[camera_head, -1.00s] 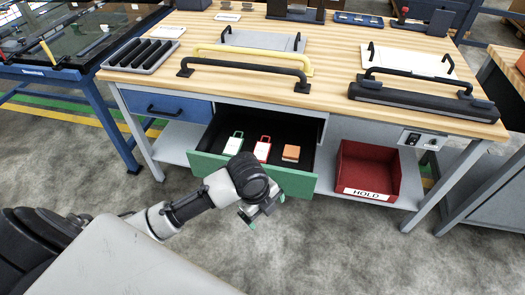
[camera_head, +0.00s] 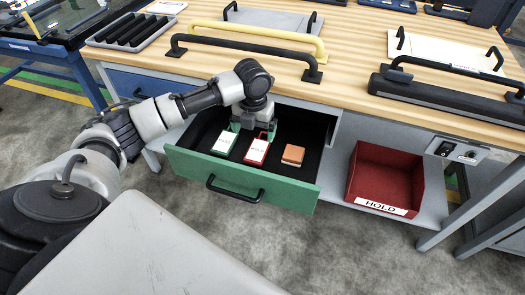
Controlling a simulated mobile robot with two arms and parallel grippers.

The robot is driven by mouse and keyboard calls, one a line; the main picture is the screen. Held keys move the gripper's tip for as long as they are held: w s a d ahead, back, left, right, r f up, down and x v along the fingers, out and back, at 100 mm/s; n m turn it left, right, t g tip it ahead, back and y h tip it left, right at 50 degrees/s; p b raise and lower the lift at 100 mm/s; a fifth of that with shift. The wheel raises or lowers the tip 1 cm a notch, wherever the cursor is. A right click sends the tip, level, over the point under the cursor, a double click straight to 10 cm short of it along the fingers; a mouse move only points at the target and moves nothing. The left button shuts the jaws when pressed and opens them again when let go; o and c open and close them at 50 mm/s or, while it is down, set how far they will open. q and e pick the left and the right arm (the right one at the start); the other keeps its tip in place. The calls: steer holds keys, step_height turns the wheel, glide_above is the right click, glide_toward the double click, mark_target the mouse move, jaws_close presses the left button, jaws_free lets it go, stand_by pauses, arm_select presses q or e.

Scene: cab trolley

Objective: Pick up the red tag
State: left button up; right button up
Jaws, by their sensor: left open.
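The red tag (camera_head: 257,152), a white card with a red border and a red loop at its top, lies in the open green-fronted drawer (camera_head: 240,179). A green-edged tag (camera_head: 224,142) lies to its left and an orange block (camera_head: 293,155) to its right. My left gripper (camera_head: 253,130) points down over the back of the drawer, with its green fingertips apart, one on each side of the red tag's loop. I cannot tell whether they touch it. My right gripper is out of view.
The wooden worktop (camera_head: 350,60) is above the drawer, with a yellow handle (camera_head: 260,39) and a black handle (camera_head: 243,58) near its front edge. A red HOLD bin (camera_head: 385,178) stands on the shelf to the right. The floor in front is clear.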

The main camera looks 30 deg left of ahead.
arm_select(q)
steer(key=b, duration=0.1)
glide_above(255, 156)
step_height(255, 156, down, 6)
steer(key=shift+s, duration=0.1)
steer(key=shift+f+b, duration=0.55)
steer(key=shift+f, duration=1.75)
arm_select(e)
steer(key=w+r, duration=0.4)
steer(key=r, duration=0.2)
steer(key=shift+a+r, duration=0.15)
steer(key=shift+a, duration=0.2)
arm_select(q)
steer(key=shift+c, duration=0.4)
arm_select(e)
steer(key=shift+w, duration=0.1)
arm_select(q)
steer(key=c, duration=0.9)
